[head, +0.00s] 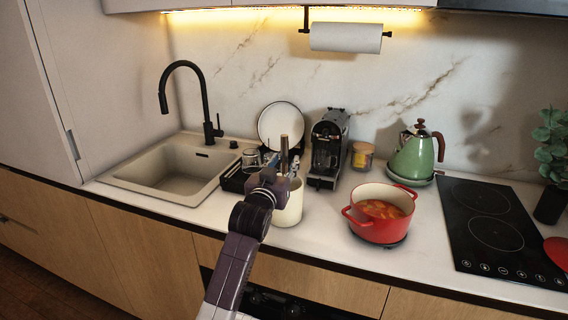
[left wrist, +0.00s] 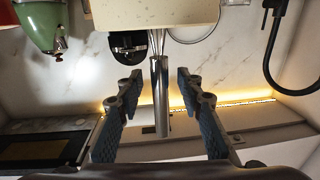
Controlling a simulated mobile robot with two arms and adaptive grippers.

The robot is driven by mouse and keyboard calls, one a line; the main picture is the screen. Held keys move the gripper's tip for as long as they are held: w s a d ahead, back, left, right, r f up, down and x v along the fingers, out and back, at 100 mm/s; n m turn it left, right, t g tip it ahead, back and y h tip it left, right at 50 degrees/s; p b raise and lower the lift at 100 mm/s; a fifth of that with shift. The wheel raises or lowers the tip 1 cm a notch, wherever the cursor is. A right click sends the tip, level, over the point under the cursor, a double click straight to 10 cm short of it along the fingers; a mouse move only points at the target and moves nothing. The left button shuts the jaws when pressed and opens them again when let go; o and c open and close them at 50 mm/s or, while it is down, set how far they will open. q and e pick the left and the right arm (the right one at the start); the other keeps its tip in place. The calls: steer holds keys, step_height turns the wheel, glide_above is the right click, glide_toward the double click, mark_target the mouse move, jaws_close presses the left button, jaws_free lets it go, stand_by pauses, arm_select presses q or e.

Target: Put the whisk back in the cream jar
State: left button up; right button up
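The cream jar (head: 290,210) stands on the counter in front of the drying rack, partly hidden by my left gripper (head: 272,180). The whisk (head: 284,150) stands upright in the jar, its handle pointing up. In the left wrist view, which is upside down, the jar (left wrist: 150,12) is at the top and the whisk's metal handle (left wrist: 161,100) comes out over its rim. The upper wires show at the rim; the rest is hidden inside. The two fingers of my left gripper (left wrist: 158,78) are spread either side of the handle, with a gap on both sides. My right gripper is not shown.
A red pot (head: 382,225) of soup stands right of the jar, then a black hob (head: 490,222). Behind are a coffee machine (head: 327,150), a small lidded jar (head: 362,156) and a green kettle (head: 412,158). The sink (head: 172,172) is on the left.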

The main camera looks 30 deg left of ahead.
arm_select(q)
steer(key=v, duration=1.2)
stand_by(0.3)
